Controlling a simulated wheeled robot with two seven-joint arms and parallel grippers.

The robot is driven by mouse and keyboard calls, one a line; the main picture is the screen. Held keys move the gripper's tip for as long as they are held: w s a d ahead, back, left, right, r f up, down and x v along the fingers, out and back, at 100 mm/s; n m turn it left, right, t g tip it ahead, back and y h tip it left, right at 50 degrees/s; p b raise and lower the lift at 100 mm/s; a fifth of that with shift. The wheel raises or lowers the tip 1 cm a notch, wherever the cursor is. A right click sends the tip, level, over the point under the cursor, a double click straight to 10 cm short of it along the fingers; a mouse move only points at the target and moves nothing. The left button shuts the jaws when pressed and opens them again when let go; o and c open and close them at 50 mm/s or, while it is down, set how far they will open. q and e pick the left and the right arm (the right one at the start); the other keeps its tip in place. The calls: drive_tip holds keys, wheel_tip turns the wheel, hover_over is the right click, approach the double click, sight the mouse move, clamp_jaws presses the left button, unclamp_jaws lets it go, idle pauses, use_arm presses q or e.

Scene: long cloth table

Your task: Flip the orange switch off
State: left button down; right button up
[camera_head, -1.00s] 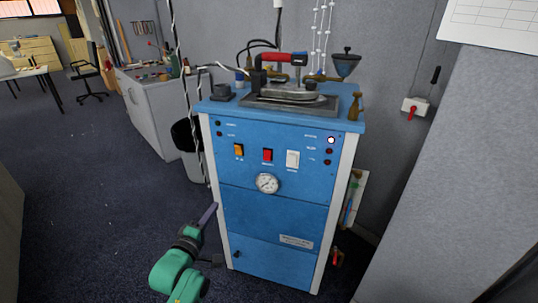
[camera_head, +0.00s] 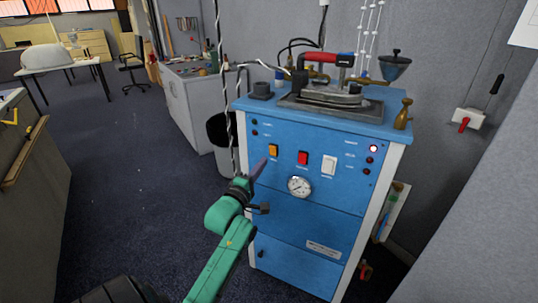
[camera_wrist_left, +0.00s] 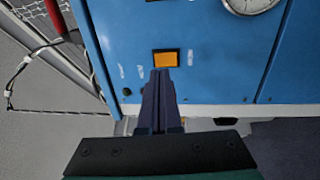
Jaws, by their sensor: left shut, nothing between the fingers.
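The orange switch (camera_head: 273,150) is on the upper left of the front panel of a blue cabinet (camera_head: 300,235). In the left wrist view the orange switch (camera_wrist_left: 165,57) lies just beyond the tips of my left gripper. My left gripper (camera_head: 260,166) is shut and empty, its fingers pointing up at the panel just below and left of the switch. It also shows in the left wrist view (camera_wrist_left: 160,75). I cannot tell whether the tips touch the switch. My right gripper is not in view.
A red switch (camera_head: 303,158) and a white switch (camera_head: 329,165) sit right of the orange one, with a round gauge (camera_head: 299,187) below. An iron (camera_head: 330,95) rests on top. A dark bin (camera_head: 220,135) stands left of the cabinet. Floor on the left is clear.

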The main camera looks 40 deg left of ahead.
sight(273, 149)
use_arm(q)
drive_tip(key=x, duration=0.5)
drive_tip(key=shift+w+a, duration=0.1)
drive_tip(key=shift+w, duration=0.2)
